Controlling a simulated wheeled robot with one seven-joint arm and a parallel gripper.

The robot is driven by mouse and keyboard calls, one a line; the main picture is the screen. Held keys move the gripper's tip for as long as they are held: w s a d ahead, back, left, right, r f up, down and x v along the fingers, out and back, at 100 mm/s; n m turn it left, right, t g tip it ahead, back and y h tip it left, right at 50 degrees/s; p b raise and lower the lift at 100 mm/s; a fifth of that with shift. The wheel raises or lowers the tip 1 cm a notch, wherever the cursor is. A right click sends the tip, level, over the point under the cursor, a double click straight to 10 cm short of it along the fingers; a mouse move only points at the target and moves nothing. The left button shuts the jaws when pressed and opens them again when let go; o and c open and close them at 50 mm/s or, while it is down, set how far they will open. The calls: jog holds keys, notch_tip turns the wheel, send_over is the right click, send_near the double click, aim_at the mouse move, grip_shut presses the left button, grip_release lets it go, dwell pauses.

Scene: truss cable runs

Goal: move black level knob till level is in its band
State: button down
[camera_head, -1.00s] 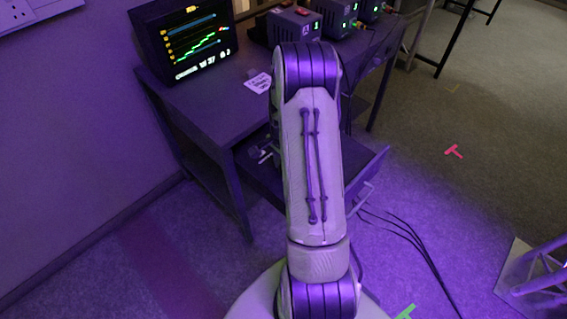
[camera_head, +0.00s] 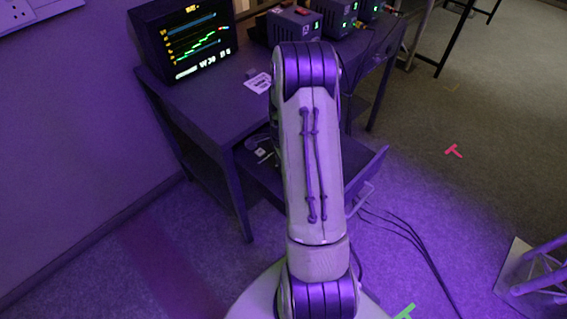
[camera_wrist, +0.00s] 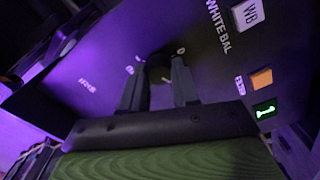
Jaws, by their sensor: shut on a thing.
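In the wrist view the two dark fingers of my gripper (camera_wrist: 158,82) are shut on a round black knob (camera_wrist: 156,66) on a dark panel. The fingers hide the knob's sides, and any pointer on it is too dark to read. The knob and my gripper are hidden behind my arm in the head view. A monitor (camera_head: 187,40) at the upper left of the head view shows blue and orange lines, a rising green stepped trace, a red mark at right and white figures below. The level and its band are too small to read with certainty.
Several dark boxes (camera_head: 293,27) stand along the back of the desk (camera_head: 215,105).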

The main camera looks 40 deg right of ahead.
jog(key=c, duration=0.8)
grip_release()
jog(key=shift+c, duration=0.2)
notch_tip(320, 180, up, 16)
jog(key=p, duration=0.4)
jog(key=shift+p, duration=0.3)
jog(key=shift+f, duration=0.1)
jog(key=a+r+n+t+p, duration=0.1)
jog(key=a+r+n+p, duration=0.1)
jog(key=a+r+n, duration=0.65)
jog(key=s+a+r+n+t+p, duration=0.3)
jog(key=s+a+r+n+t, duration=0.1)
jog(key=s+a+r+n, duration=0.8)
jog(key=s+a+n, duration=0.2)
jog(key=s, duration=0.1)
jog(key=shift+s+a+r+t+p, duration=0.25)
jog(key=shift+a+t+p, duration=0.05)
jog(key=shift+a+p, duration=0.1)
